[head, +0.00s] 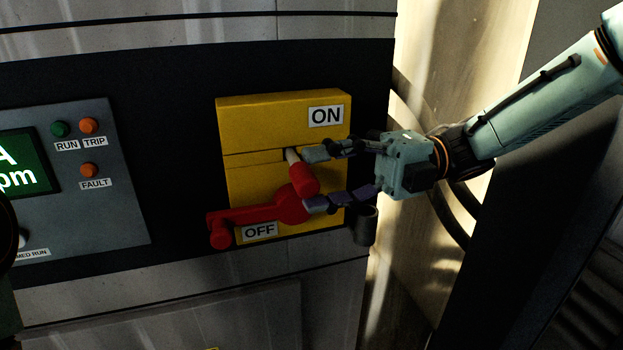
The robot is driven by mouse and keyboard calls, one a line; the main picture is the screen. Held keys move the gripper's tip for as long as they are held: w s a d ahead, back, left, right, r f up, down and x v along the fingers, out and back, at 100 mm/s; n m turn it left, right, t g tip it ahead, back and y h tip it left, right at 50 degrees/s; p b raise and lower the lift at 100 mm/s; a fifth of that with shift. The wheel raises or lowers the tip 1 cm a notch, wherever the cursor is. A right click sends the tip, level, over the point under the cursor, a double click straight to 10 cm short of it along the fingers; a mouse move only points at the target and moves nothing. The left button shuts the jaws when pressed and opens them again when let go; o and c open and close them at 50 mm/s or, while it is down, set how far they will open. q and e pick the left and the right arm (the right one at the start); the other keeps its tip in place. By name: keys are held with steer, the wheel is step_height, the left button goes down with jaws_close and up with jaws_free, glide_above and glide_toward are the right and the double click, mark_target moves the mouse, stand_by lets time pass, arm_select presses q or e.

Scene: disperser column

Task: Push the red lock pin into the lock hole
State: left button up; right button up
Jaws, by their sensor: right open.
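The red lock pin (304,181) has a red grip and a pale shaft that points up and left at the yellow switch box (240,186). The shaft's tip is near the seam of the box. I cannot tell how deep it sits, and I cannot make out the lock hole. The red lever (258,214) lies to the left, just above the OFF label. My right gripper (312,179) comes from the right and is open, one finger above and one below the pin's grip. Whether the fingers touch the pin is unclear. My left gripper is not in view.
A small dark grey cup-like holder (364,226) is at the lower right of the box, just under my right gripper. A grey control panel (120,200) with a green display and lamps is on the left. Dark cables (440,190) hang behind my right arm.

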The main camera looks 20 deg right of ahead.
steer(key=d, duration=0.5)
steer(key=shift+w+d, duration=0.15)
steer(key=shift+d, duration=0.05)
steer(key=shift+d, duration=0.1)
stand_by(0.4)
